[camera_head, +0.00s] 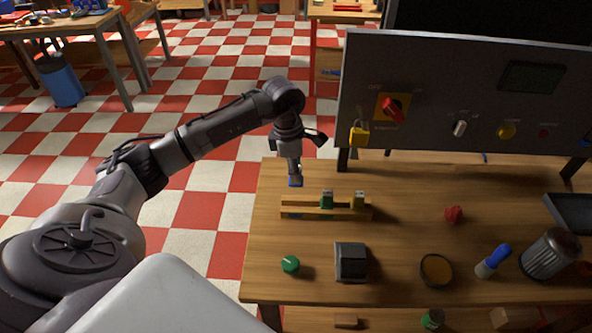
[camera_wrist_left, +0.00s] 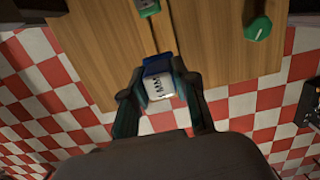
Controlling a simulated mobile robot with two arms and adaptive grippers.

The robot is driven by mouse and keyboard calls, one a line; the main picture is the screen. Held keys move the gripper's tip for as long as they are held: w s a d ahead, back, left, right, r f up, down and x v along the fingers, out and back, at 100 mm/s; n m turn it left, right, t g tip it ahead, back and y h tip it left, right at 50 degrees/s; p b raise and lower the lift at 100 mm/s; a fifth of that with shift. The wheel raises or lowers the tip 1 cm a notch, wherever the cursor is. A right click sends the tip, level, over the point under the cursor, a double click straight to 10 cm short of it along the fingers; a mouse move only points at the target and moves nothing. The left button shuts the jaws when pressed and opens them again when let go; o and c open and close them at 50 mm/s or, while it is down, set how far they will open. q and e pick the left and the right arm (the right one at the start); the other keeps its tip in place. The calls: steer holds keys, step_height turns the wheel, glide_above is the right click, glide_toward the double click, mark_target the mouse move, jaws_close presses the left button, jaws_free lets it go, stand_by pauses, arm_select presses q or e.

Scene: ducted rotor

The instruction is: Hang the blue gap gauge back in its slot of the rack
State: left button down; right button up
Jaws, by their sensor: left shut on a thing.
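My left gripper (camera_head: 295,172) is shut on the blue gap gauge (camera_head: 295,182) above the table's left edge. In the left wrist view the left gripper (camera_wrist_left: 160,95) has the gauge (camera_wrist_left: 158,62) between its fingers, with a pale face with dark marks and a blue end showing. The wooden rack (camera_head: 296,208) stands on the table just in front of the gauge and to its right. A green gauge (camera_head: 327,200) and a yellowish gauge (camera_head: 358,201) stand in the rack. The blue gauge is apart from the rack. My right gripper is not in view.
A grey panel (camera_head: 440,110) with switches and a yellow padlock (camera_head: 358,134) stands at the table's back. A green knob (camera_head: 290,264), a dark box (camera_head: 351,262), a round dish (camera_head: 436,270) and a metal cup (camera_head: 550,254) lie nearer.

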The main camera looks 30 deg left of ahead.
arm_select(q)
steer(key=shift+f+b, duration=1.9)
steer(key=shift+f, duration=0.4)
steer(key=shift+f+b, duration=0.8)
steer(key=shift+f, duration=0.15)
steer(key=shift+b, duration=0.35)
steer(key=shift+f+b, duration=0.35)
steer(key=shift+f, duration=0.05)
steer(key=shift+f+b, duration=0.85)
steer(key=shift+f, duration=0.1)
steer(key=c, duration=0.8)
jaws_free()
